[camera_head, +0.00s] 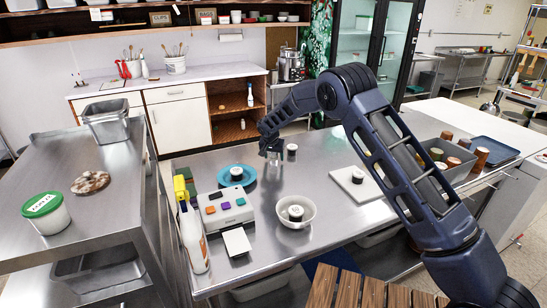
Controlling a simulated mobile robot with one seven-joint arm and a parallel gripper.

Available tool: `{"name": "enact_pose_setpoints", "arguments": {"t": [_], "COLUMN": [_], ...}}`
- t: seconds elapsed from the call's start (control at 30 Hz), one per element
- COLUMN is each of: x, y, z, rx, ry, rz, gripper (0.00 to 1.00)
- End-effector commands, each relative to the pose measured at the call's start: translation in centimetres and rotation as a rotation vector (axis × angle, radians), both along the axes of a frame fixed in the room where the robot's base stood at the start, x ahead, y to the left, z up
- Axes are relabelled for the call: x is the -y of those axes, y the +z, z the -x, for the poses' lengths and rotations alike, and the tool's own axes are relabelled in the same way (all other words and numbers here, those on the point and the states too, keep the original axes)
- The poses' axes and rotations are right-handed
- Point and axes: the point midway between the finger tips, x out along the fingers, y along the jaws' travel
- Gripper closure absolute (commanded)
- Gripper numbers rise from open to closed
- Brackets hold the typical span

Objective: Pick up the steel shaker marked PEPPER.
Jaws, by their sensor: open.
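Several small dark-topped, light-bodied pieces that look like shakers stand on the steel counter (330,155). One shaker (237,172) is on a blue plate (248,181). Another shaker (291,150) stands on bare steel just right of my gripper. A third shaker (295,212) is in a white bowl (309,219). A further shaker (358,176) is on a white board (345,185). No marking is readable at this size, so I cannot tell which says PEPPER. My gripper (275,160) is open and points down over the counter, between the blue plate and the bare-steel shaker. I see nothing held in it.
A grey bin (452,150), brown cups (480,158) and a blue tray (495,151) are at the right. Bare steel lies between bowl and board.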

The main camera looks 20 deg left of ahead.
Motion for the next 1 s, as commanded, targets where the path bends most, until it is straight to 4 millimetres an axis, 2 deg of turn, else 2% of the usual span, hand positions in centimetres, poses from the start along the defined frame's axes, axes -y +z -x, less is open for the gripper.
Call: {"name": "enact_pose_setpoints", "arguments": {"t": [0.1, 0.27, 0.37, 0.53, 0.83, 1.0], "x": [-0.1, 0.0, 0.0, 0.0, 0.0, -0.1], "y": [-0.7, -0.6, -0.6, -0.6, -0.4, 1.3], "z": [-0.2, -0.2, -0.2, -0.2, -0.3, -0.3], "rx": [0.0, 0.0, 0.0, 0.0, 0.0, 0.002], "ry": [0.0, 0.0, 0.0, 0.0, 0.0, 0.0], "rz": [0.0, -0.001, 0.0, 0.0, -0.001, -0.003], "gripper": [0.37, 0.37, 0.53, 0.86, 0.88, 0.88]}}
